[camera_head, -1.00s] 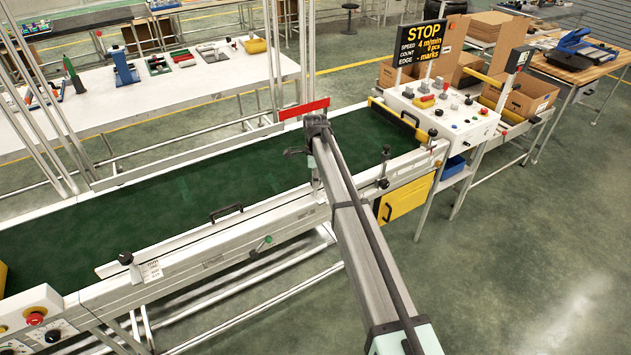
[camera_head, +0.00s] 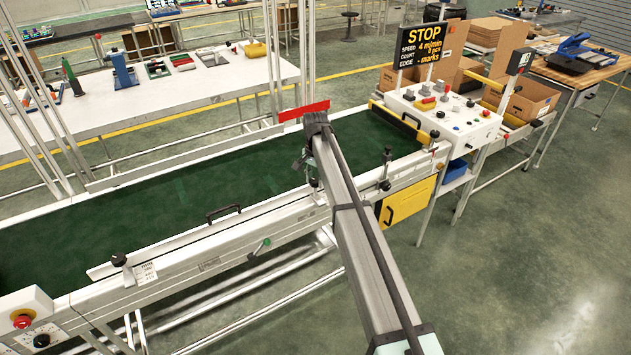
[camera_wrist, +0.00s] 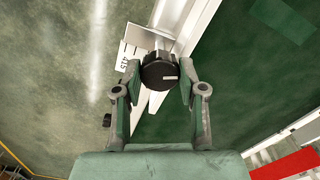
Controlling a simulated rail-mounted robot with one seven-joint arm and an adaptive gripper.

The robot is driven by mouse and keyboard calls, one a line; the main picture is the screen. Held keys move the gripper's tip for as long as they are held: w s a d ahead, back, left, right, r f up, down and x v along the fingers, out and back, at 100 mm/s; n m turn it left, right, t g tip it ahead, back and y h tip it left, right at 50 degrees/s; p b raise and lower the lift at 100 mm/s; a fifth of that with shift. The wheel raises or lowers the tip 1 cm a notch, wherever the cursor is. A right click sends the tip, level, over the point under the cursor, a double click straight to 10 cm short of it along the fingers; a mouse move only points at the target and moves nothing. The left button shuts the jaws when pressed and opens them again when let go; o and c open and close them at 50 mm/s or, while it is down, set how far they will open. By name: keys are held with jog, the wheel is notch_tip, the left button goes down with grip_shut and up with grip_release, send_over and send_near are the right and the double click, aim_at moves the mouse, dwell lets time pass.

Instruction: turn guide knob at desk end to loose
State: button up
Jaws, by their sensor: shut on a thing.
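The guide knob (camera_wrist: 158,66) is black and round with a short white mark on its face, in the upper middle of the wrist view. My gripper (camera_wrist: 161,80) has one finger on each side of it and is shut on it. A white label with printed figures (camera_wrist: 134,52) lies beside the knob, next to the pale guide rail (camera_wrist: 187,35). Whether the knob has turned cannot be told.
Another black knob (camera_head: 119,258) stands at the guide's left end. A black clamp post (camera_head: 386,160) stands right of my arm. The green belt (camera_head: 180,190) is clear. A red bar (camera_head: 304,110) is beyond my wrist; the control desk (camera_head: 440,112) is at right.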

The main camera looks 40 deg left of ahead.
jog(key=shift+f+n, duration=0.1)
jog(key=shift+n, duration=1)
jog(key=o, duration=1.1)
jog(key=shift+o, duration=0.2)
notch_tip(320, 180, up, 12)
